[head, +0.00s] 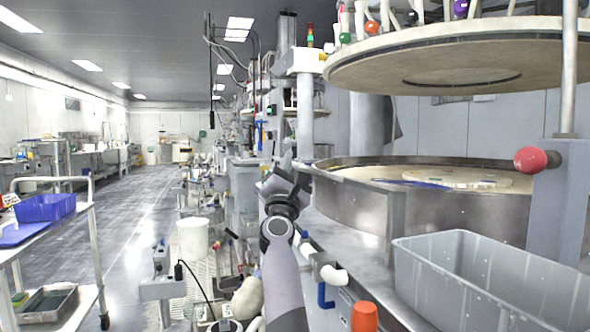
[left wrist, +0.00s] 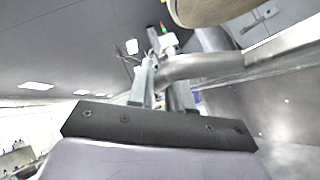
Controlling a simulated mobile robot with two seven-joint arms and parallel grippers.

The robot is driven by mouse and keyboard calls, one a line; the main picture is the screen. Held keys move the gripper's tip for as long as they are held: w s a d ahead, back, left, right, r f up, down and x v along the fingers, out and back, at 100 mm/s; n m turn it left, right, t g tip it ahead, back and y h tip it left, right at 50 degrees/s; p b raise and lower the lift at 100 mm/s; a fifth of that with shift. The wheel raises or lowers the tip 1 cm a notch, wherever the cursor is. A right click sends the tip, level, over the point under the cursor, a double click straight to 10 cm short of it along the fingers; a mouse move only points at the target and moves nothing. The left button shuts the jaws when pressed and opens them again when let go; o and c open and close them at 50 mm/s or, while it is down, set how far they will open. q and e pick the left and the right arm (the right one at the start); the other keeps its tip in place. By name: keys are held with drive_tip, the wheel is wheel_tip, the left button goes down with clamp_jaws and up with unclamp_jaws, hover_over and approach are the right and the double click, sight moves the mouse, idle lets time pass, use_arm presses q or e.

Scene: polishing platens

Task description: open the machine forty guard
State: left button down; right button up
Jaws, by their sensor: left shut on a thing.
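The guard (head: 352,205) is a curved grey metal wall around the round platen of the machine on the right in the head view. My left gripper (head: 290,172) is at the guard's near left end. In the left wrist view, the fingers of my left gripper (left wrist: 163,72) point away from the camera and are shut on the guard (left wrist: 208,66), whose curved metal band runs off to the right. The exact contact is small and partly hidden by the fingers. My right gripper is out of view.
A round upper plate (head: 450,55) hangs above the pale platen (head: 440,176). A grey bin (head: 490,270) stands in front of the machine, near a red knob (head: 531,160). An orange cap (head: 365,317) is beside my left arm. A cart (head: 75,240) stands left; the aisle is open.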

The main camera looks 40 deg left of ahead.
use_arm(q)
drive_tip(key=shift+s+f, duration=0.1)
drive_tip(key=shift+f, duration=0.35)
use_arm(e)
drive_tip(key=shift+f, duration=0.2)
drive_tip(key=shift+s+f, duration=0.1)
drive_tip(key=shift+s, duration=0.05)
use_arm(q)
drive_tip(key=c, duration=1.1)
unclamp_jaws()
drive_tip(key=shift+c, duration=0.2)
drive_tip(key=shift+f, duration=0.15)
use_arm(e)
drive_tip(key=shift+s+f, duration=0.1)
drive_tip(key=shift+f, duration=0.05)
